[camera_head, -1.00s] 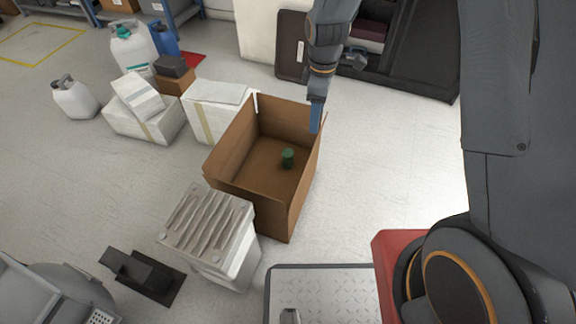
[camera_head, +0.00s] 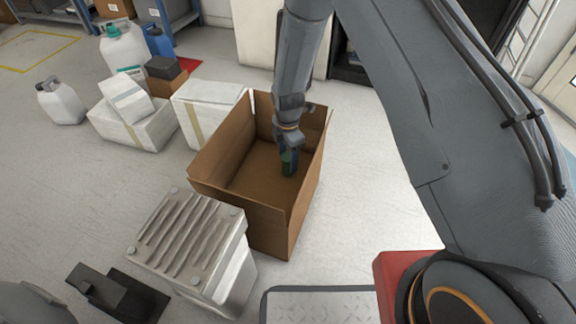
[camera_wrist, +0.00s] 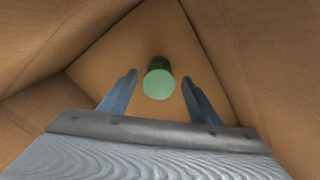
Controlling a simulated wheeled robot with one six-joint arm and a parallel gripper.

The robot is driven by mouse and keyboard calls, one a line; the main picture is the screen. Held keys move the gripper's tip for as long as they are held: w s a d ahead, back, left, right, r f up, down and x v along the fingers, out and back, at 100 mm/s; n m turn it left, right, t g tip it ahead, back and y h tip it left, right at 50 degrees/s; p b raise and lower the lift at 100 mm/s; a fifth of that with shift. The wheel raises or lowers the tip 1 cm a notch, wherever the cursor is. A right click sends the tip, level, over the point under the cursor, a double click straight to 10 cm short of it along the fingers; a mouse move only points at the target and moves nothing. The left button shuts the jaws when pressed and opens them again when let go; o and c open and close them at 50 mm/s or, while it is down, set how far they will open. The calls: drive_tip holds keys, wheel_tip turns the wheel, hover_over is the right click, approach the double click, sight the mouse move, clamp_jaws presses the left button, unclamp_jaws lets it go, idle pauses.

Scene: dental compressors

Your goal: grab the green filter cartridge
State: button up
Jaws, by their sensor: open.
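The green filter cartridge (camera_head: 287,168) stands inside the open cardboard box (camera_head: 218,190). In the wrist view the cartridge (camera_wrist: 158,80) shows its pale green round top, with its darker side behind. My gripper (camera_head: 287,160) reaches down into the box over the cartridge, which it partly hides in the head view. In the wrist view my gripper (camera_wrist: 160,92) is open, with one blue finger on each side of the cartridge and a gap on both sides. Nothing is held. How far the fingertips reach down along the cartridge is hard to tell.
The box walls rise close around my gripper. A ribbed metal unit (camera_head: 195,245) stands just in front of the box. A white carton (camera_head: 205,108) is at its left, with white jugs (camera_head: 60,101) beyond. The floor right of the box (camera_head: 365,190) is clear.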

drive_tip(key=f+b, duration=0.1)
drive_tip(key=f, duration=0.1)
drive_tip(key=f+b, duration=0.1)
drive_tip(key=f, duration=0.2)
drive_tip(key=shift+w+d, duration=0.15)
drive_tip(key=shift+w, duration=0.05)
drive_tip(key=shift+r, duration=0.1)
drive_tip(key=c, duration=1.2)
